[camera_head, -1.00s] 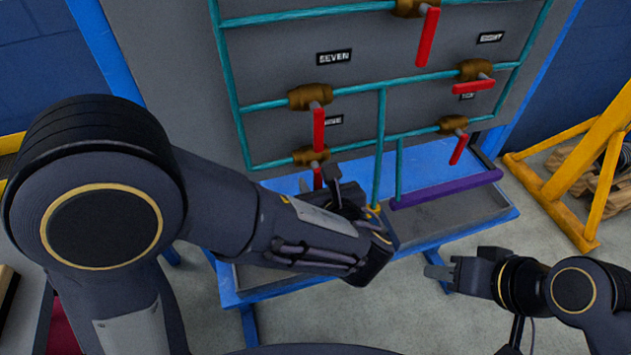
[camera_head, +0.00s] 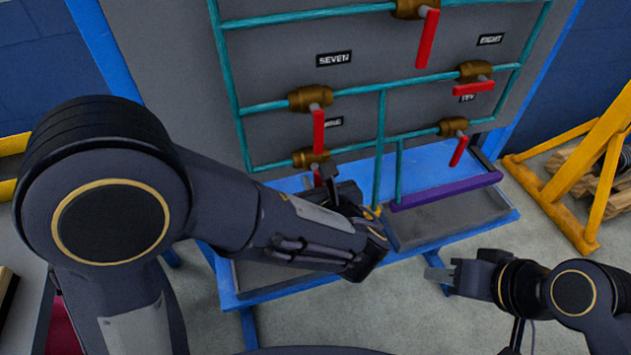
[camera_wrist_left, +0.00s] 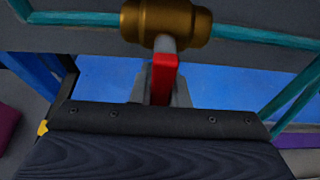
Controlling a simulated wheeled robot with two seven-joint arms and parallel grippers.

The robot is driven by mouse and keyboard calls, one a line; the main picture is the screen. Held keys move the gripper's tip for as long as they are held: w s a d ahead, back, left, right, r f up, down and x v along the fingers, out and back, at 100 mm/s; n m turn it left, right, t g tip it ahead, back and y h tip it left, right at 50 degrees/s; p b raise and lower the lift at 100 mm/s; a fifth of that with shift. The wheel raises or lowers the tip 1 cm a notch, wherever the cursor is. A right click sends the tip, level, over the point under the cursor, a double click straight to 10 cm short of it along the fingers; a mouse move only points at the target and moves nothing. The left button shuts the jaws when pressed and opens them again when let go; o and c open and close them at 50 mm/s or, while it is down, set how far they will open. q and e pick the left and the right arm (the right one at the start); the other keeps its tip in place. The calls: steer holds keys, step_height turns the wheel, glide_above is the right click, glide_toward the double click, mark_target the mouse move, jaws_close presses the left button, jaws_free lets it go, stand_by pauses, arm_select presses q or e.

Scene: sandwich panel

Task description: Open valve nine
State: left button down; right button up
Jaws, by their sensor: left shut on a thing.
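Valve nine has a brass body (camera_head: 310,158) on the lower teal pipe, under a label that is partly covered by a red handle above. In the left wrist view its brass body (camera_wrist_left: 165,22) is at the top, with its red handle (camera_wrist_left: 164,76) pointing down towards me. My left gripper (camera_head: 326,178) is at this handle and shut on it; one finger shows on each side of the handle in the left wrist view (camera_wrist_left: 161,92). The handle's lower end is hidden. My right gripper (camera_head: 437,274) is low at the right, away from the panel; its jaw gap is unclear.
The valve under the SEVEN label (camera_head: 334,59) has its red handle (camera_head: 319,131) hanging just above my left gripper. Other red-handled valves are to the right. A blue-framed table (camera_head: 440,241) with grey trays stands below the panel, and a yellow frame (camera_head: 565,180) stands at right.

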arm_select(q)
steer(key=shift+s+a+r+m+y+p, duration=0.15)
steer(key=shift+a+m+y+p, duration=0.5)
steer(key=shift+p, duration=0.9)
steer(key=shift+s+a+r+m+y+p, duration=0.15)
steer(key=shift+m+y+p, duration=0.25)
steer(key=shift+m+p, duration=0.85)
steer(key=shift+s+a+r+m+y+p, duration=0.15)
steer(key=shift+a+m+y+p, duration=0.35)
steer(key=shift+p, duration=1.3)
steer(key=shift+d+g, duration=0.1)
steer(key=shift+g, duration=0.2)
steer(key=c, duration=1.4)
jaws_free()
steer(key=v, duration=0.7)
steer(key=shift+s+d, duration=0.25)
steer(key=shift+s, duration=0.05)
steer(key=shift+c, duration=0.2)
